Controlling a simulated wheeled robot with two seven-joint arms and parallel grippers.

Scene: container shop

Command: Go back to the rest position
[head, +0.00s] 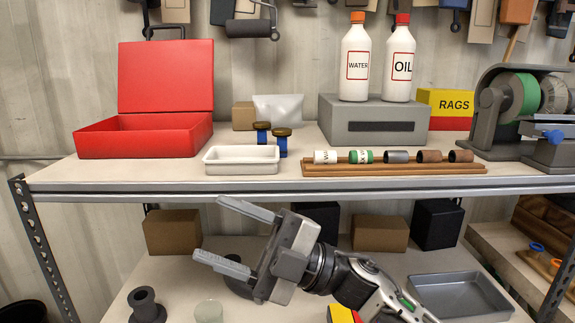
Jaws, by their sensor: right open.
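My right gripper (222,236) is in front of the shelf unit, just below the front edge of the upper shelf (100,172). Its two grey fingers are spread apart and point to the left, with nothing between them. Its arm comes in from the lower right and hides part of the lower shelf (120,305). My left gripper is not in the head view.
The upper shelf holds an open red box (150,140), a white tray (240,161), a rack of cylinders (400,169), two bottles (355,60) on a grey case, and a grinder (500,110). Below are boxes (172,232), a grey tray (450,315) and a dark fitting (146,305).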

